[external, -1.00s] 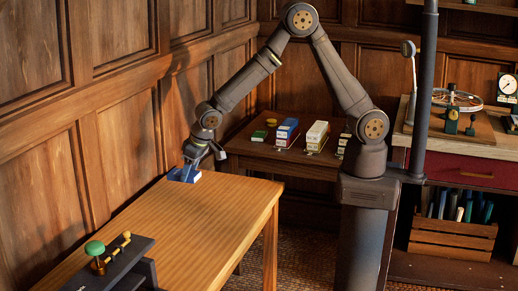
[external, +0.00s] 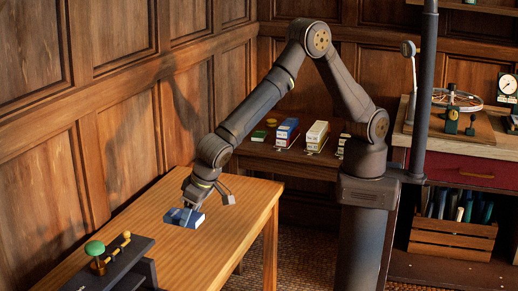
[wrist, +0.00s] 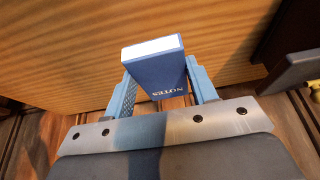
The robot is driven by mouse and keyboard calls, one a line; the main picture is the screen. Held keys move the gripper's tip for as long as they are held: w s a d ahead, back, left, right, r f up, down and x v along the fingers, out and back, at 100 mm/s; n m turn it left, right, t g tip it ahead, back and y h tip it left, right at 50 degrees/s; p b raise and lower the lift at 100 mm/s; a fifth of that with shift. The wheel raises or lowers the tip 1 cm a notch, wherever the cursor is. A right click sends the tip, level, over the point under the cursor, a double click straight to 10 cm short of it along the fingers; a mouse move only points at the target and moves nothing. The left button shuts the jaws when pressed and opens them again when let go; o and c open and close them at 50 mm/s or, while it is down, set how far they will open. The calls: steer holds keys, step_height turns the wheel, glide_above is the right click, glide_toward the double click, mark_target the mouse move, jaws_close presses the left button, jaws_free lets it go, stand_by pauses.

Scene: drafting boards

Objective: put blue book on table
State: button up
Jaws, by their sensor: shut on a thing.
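A blue book (wrist: 155,72) with white page edges and the word NOTES on it sits between the fingers of my gripper (wrist: 160,95) in the wrist view. My gripper is shut on it. In the external view the blue book (external: 189,217) hangs below my gripper (external: 185,212), over the wooden table (external: 215,255). I cannot tell whether the book touches the table top.
A dark stand with a green knob (external: 94,248) and a brass knob is at the table's front left. A back table holds a blue-and-white block (external: 287,130), a cream one (external: 317,134) and a green item (external: 258,135). The table's middle is clear.

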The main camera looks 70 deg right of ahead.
glide_above(189, 266)
steer(key=s, duration=0.2)
steer(key=f, duration=0.5)
steer(key=shift+w, duration=0.25)
steer(key=shift+f, duration=1.95)
steer(key=shift+f, duration=0.1)
steer(key=o, duration=1)
steer(key=v, duration=1.2)
steer(key=shift+w, duration=0.1)
